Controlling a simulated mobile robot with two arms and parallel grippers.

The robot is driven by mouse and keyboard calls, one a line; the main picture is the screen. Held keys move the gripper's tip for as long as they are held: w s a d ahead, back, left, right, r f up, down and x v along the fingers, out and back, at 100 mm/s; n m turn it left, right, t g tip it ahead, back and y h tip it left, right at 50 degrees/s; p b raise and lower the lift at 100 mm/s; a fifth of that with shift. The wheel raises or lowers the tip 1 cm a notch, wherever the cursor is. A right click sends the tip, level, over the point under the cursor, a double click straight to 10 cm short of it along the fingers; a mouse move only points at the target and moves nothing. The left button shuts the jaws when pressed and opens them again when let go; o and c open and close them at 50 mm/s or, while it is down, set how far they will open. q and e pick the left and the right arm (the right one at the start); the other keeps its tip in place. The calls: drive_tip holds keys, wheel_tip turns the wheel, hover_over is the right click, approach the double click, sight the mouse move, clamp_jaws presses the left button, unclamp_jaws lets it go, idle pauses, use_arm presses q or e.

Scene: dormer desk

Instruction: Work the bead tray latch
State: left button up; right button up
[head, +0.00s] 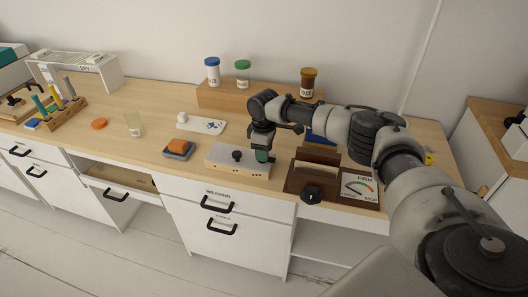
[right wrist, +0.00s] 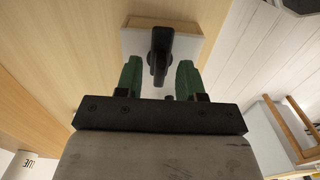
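In the right wrist view a black lever (right wrist: 160,48) sits on a white face with wooden edges. My right gripper (head: 262,156) is over the right end of the box in the head view. Its green fingers (right wrist: 158,80) are apart, and the lever's near end shows between them; I cannot tell if they touch it. A white tray with blue beads (head: 212,126) lies behind the box. My left gripper is not in view.
A brown unit (head: 292,184) with a black knob (head: 311,195) and a dial panel (head: 360,187) stands right of the box. An orange block on a grey base (head: 177,152) is to its left. Jars (head: 243,73) stand on a wooden riser (head: 213,95) behind.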

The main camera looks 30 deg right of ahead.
drive_tip(key=shift+f, duration=0.35)
clamp_jaws()
